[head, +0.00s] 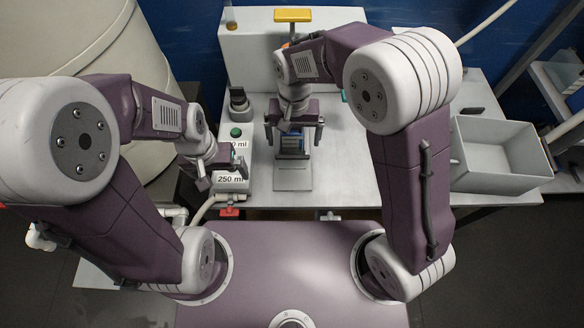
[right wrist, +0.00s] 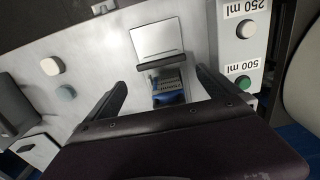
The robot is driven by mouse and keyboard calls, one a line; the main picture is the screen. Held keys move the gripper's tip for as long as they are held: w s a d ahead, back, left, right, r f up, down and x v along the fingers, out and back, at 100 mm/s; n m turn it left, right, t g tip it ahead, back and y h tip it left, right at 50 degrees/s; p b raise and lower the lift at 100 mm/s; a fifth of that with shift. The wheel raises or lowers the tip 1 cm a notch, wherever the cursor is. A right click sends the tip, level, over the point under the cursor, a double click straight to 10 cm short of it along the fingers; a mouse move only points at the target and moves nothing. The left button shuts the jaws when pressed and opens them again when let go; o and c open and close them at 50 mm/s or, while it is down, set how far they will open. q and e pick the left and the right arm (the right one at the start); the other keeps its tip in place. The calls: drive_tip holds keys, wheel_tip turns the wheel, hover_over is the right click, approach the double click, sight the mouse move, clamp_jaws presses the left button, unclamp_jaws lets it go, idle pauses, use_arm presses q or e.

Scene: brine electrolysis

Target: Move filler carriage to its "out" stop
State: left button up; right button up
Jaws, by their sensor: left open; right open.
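What looks like the filler carriage (head: 292,143), a blue and dark block, sits on the bench behind a flat grey plate (head: 293,178). In the right wrist view the blue block (right wrist: 168,88) lies beside a dark bar (right wrist: 160,63) at the plate's edge. My right gripper (head: 294,128) is open above it. Its fingers (right wrist: 160,78) stand on either side of the block, apart from it. The gripper partly hides the block in the head view. My left gripper (head: 222,174) is open by the button box (head: 233,186). No "out" marking is readable.
The box bears a green button (head: 236,132) and labels for 250 ml and 500 ml. A grey open bin (head: 500,150) stands at the right. A yellow handle (head: 292,15) rises at the back. Bare bench lies right of the plate.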

sight(292, 157)
drive_tip(key=shift+s+a+f, duration=0.25)
drive_tip(key=shift+f, duration=0.05)
drive_tip(key=shift+s+d+r, duration=0.1)
wheel_tip(292, 157, down, 9)
drive_tip(key=shift+r+b, duration=0.1)
drive_tip(key=shift+b, duration=0.3)
